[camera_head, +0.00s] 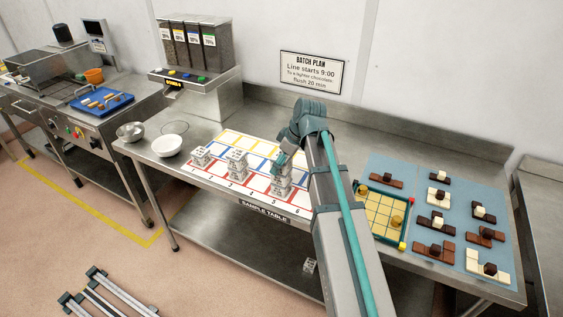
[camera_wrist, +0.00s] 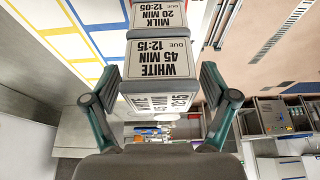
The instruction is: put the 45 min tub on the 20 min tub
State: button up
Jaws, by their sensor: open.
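The 45 min tub (camera_wrist: 160,62), a small pale box labelled WHITE, due 12:15, shows upside down in the wrist view. The 20 min tub (camera_wrist: 157,16), labelled MILK, due 12:05, shows directly beyond it, which is below it in the stack. The 45 min tub appears to rest on the 20 min tub, edges roughly lined up. In the head view the stack (camera_head: 281,186) stands on the marked sheet under my gripper (camera_head: 283,166). My gripper is open, with one finger on each side of the 45 min tub; gaps show beside it.
Other pale tubs stand left on the sheet, one group (camera_head: 237,163) near the stack and one (camera_head: 201,156) farther left. A white bowl (camera_head: 167,145) sits at the table's left. A yellow tray (camera_head: 381,210) and blue mats with chocolate pieces lie right of my arm.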

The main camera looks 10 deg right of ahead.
jog(key=b+v, duration=0.2)
jog(key=v, duration=1)
jog(key=shift+r, duration=0.2)
